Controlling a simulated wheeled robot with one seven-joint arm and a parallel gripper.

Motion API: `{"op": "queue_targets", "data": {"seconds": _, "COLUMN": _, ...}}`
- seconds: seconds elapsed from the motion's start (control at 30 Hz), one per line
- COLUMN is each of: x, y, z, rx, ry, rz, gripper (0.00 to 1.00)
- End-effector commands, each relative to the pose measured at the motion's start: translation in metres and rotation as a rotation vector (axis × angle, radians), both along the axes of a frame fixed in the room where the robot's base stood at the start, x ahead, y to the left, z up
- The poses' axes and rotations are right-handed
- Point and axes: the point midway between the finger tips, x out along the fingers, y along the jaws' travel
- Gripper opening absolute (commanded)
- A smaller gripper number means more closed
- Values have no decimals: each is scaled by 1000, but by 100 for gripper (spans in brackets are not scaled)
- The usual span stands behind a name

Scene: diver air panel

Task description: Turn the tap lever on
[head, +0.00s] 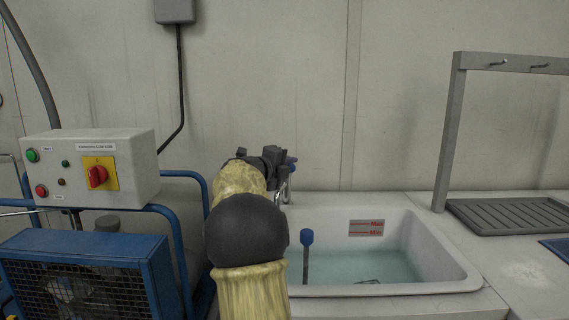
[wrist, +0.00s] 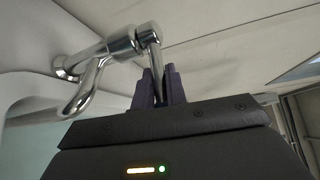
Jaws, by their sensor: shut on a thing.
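The chrome tap (wrist: 95,58) fills the upper left of the wrist view, with its curved spout bending down to the left. Its thin lever (wrist: 150,40) comes off the right end of the tap body and runs down between the dark purple fingers of my gripper (wrist: 160,80). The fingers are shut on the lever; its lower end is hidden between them. In the head view my gripper (head: 291,163) is at the back left of the sink. The tap (head: 283,190) shows there only in part, with my arm covering the rest.
The white sink (head: 463,270) holds shallow water, with a blue-topped rod (head: 306,240) standing in it. A control box (head: 130,180) and blue-framed compressor (head: 90,270) stand at left. A grey rack post (head: 449,135) and draining tray (head: 510,215) are at right.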

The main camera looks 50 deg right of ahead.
Motion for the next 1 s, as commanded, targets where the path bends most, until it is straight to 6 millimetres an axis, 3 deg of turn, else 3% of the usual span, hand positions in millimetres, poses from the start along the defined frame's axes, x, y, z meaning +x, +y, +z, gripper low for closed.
{"op": "queue_targets", "data": {"seconds": 0.27, "x": 1, "y": 1, "z": 1, "rx": -1, "ry": -2, "rz": 4, "gripper": 0}}
{"op": "queue_targets", "data": {"seconds": 0.3, "x": 2, "y": 1, "z": 1, "rx": -1, "ry": -2, "rz": 4, "gripper": 21}}
{"op": "queue_targets", "data": {"seconds": 0.4, "x": 1, "y": 1, "z": 1, "rx": 0, "ry": -2, "rz": 4, "gripper": 35}}
{"op": "queue_targets", "data": {"seconds": 0.77, "x": 1, "y": 6, "z": 2, "rx": -1, "ry": -1, "rz": 4, "gripper": 35}}
{"op": "queue_targets", "data": {"seconds": 1.0, "x": -1, "y": 38, "z": 7, "rx": 0, "ry": 0, "rz": 7, "gripper": 35}}
